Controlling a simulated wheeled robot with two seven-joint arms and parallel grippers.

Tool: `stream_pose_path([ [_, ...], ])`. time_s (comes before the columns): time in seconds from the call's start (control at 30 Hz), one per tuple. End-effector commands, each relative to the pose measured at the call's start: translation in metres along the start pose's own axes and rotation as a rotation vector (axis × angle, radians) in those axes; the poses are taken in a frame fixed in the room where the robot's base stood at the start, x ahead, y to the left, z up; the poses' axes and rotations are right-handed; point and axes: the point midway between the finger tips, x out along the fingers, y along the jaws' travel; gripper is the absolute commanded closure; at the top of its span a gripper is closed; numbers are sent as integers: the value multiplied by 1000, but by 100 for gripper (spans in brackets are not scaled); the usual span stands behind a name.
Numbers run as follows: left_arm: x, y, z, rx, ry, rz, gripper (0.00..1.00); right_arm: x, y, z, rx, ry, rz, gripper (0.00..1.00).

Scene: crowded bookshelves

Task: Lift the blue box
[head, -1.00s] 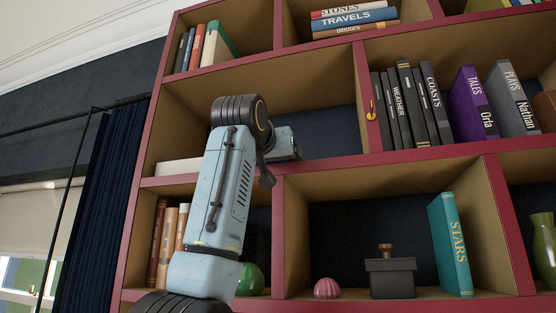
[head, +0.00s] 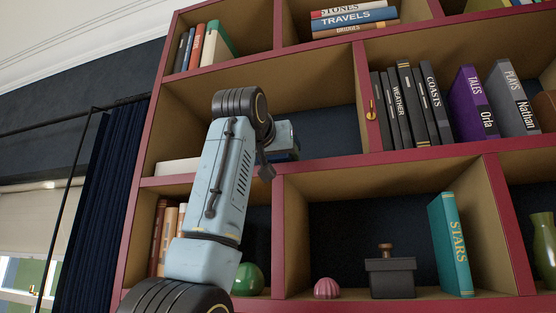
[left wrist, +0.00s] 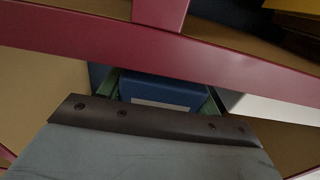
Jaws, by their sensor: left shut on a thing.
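The blue box (left wrist: 165,92) shows in the left wrist view between the two greenish fingers of my left gripper (left wrist: 162,98). The gripper is shut on it. A pale label strip shows on the box's near face, and the gripper's dark edge hides its lower part. In the head view my left arm reaches into the upper-left shelf compartment. The hand (head: 285,142) shows only partly behind the wrist, and I cannot clearly make out the box there. My right gripper is not in view.
A white book (head: 178,167) lies on the same shelf, left of my arm. Red shelf edges (head: 330,165) and an upright divider (head: 367,97) border the compartment. Below are a green round object (head: 250,279), a pink ornament (head: 327,288) and a grey box (head: 391,277).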

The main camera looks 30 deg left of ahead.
Motion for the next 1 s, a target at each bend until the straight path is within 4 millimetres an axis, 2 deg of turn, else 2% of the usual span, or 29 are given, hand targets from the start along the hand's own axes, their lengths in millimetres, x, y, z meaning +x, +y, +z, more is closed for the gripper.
stream_pose_path([
  [0.23, -6, 0, -2, 0, 2, 0, 51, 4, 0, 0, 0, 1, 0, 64],
  [1.0, -68, 0, -2, 0, 2, 0, 51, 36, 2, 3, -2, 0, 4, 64],
])
